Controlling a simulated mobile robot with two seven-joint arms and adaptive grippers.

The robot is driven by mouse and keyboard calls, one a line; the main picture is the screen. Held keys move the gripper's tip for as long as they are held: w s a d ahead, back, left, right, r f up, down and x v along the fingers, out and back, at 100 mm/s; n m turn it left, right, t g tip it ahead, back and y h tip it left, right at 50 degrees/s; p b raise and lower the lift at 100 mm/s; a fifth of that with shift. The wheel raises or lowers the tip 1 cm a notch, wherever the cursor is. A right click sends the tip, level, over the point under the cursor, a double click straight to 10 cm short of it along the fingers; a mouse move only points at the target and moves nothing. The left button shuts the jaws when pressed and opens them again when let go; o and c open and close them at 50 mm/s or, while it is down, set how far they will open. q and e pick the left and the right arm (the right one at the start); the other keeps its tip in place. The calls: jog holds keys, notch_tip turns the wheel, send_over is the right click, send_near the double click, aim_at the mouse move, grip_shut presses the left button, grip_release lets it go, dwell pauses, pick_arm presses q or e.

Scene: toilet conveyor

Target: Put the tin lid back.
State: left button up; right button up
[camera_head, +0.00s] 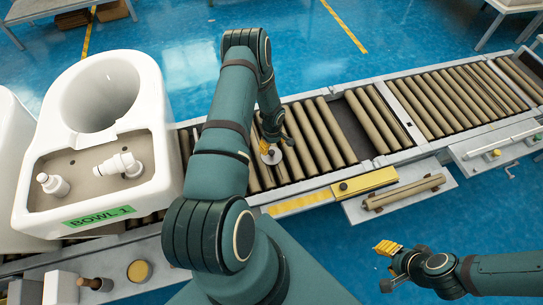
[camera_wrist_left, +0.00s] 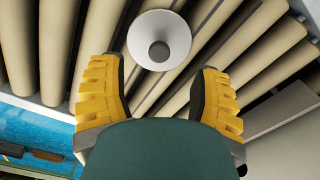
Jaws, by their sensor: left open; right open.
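A pale round lid (camera_head: 272,157) with a grey knob lies on the conveyor rollers in the head view. The lid (camera_wrist_left: 160,40) shows whole in the left wrist view, just beyond the fingertips. My left gripper (camera_head: 268,146) is over it, open and empty. In the left wrist view its yellow fingers (camera_wrist_left: 160,68) are spread wide, with the lid ahead between them. A round tin (camera_head: 139,271) with a yellowish top stands on the bench at the lower left; its inside cannot be made out. My right gripper (camera_head: 387,248) is open and empty, over the blue floor at the lower right.
A white toilet bowl (camera_head: 146,92) labelled BOWL 1 stands on the conveyor (camera_head: 318,197) at left. A side tray (camera_head: 355,212) holds a brown roller (camera_head: 404,192). Rollers right of the lid are clear.

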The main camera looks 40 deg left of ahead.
aim_at(272, 152)
pick_arm(q)
jog(key=shift+a+f+b, duration=0.2)
jog(key=shift+f+b, duration=0.5)
jog(key=shift+f, duration=2.7)
grip_shut()
